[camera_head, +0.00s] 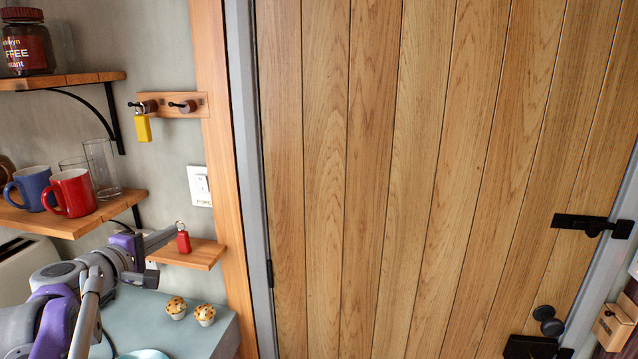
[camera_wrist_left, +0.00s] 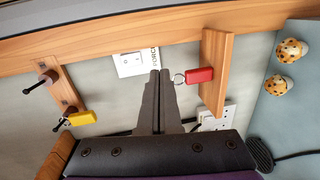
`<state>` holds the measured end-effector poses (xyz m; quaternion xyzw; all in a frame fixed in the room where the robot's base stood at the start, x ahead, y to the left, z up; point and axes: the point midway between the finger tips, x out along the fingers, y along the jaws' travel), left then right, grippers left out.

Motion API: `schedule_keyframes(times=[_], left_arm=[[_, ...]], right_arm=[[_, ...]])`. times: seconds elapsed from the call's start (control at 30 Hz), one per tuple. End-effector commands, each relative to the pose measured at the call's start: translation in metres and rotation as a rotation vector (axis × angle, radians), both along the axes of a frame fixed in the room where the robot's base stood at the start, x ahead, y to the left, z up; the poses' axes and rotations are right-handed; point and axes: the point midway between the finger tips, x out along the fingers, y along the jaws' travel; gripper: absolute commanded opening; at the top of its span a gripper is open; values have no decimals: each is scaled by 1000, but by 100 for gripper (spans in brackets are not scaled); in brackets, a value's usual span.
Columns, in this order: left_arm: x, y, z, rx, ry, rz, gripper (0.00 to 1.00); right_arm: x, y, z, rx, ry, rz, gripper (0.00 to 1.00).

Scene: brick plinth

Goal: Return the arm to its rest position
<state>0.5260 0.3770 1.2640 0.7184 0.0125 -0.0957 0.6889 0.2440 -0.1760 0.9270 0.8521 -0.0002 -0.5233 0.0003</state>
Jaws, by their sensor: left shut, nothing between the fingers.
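My left gripper (camera_head: 172,233) reaches in from the lower left, beside a small wooden shelf (camera_head: 205,257). In the left wrist view its two dark fingers (camera_wrist_left: 160,75) are closed together with nothing between them. A red key fob with a metal ring (camera_head: 183,243) is at the small shelf, close to the fingertips. In the left wrist view the red fob (camera_wrist_left: 200,75) lies against the shelf (camera_wrist_left: 218,70), with its ring just beside the fingers. I cannot tell whether the ring touches them. My right gripper is in neither view.
A yellow key fob (camera_head: 142,128) hangs on a peg rack (camera_head: 175,105). Mugs (camera_head: 70,192) and glasses stand on the left shelf (camera_head: 60,222), above my arm. Two muffins (camera_head: 205,315) sit on a grey-blue counter (camera_head: 160,330). A wooden door (camera_head: 420,180) fills the right.

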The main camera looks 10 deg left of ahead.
Motion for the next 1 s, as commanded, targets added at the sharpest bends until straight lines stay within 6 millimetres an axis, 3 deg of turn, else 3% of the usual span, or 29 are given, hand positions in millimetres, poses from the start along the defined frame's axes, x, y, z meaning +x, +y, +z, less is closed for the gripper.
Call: schedule_keyframes(times=[0.13, 0.27, 0.4, 0.5, 0.6, 0.7, 0.83, 1.0], left_arm=[[-20, -66, -47, 142, 112, -137, 0], [-62, -133, -111, 341, 248, -308, 0], [-123, -185, -183, 588, 388, -494, 0], [-174, -207, -235, 789, 482, -620, 0], [-221, -214, -280, 988, 559, -725, 0], [-255, -210, -312, 1148, 613, -791, 0], [-277, -204, -332, 1274, 651, -831, 0], [-284, -200, -338, 1316, 665, -841, 0]], right_arm=[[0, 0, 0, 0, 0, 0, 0], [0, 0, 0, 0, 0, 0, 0], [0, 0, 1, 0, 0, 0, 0], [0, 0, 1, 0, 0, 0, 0], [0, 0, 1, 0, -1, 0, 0], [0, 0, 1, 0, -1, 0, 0], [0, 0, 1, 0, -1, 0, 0], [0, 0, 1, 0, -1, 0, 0]])
